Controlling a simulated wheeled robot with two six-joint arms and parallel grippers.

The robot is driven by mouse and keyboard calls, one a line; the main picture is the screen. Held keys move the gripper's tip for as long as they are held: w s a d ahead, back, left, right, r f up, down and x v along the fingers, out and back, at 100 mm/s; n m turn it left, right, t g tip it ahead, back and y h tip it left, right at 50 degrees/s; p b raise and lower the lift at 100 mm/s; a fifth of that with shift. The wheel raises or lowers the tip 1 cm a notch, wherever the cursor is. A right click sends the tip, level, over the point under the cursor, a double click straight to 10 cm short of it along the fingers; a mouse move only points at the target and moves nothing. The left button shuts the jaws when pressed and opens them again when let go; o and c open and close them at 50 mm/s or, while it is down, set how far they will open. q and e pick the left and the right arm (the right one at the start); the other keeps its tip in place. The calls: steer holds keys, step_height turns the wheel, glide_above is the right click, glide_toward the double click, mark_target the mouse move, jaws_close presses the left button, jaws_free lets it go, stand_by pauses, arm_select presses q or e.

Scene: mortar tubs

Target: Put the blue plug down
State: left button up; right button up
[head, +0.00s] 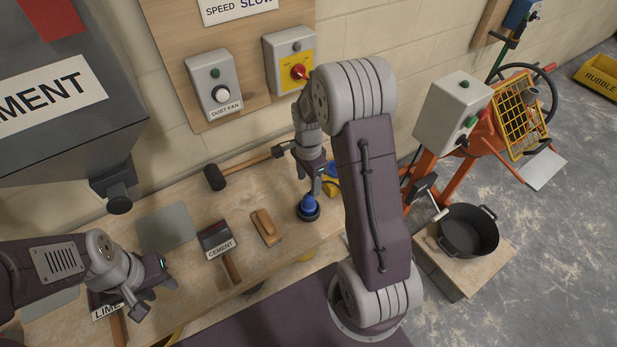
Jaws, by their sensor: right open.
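The blue plug (308,203) sits upright on the wooden bench, with a dark round base around its lower part. My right gripper (314,188) points down just above and behind the plug. It is open; whether a finger still touches the plug I cannot tell. My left gripper (152,289) is over the left part of the bench, its fingers apart and empty, near the scoop labelled LIME (107,310).
A scoop labelled CEMENT (218,244), a wooden float (266,227) and a mallet (215,177) lie on the bench (190,200). Something yellow (331,186) is partly hidden beside my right gripper. A black tub (468,231) stands right on a low block.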

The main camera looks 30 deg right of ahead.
step_height(320, 180, up, 2)
steer(key=shift+r, duration=0.1)
steer(key=shift+s+a, duration=0.1)
steer(key=s+a+r+n+t, duration=0.1)
steer(key=s+a+n, duration=0.6)
steer(key=s+n, duration=0.5)
steer(key=n, duration=0.5)
steer(key=shift+s+r, duration=0.2)
steer(key=shift+r, duration=0.15)
steer(key=shift+a, duration=0.1)
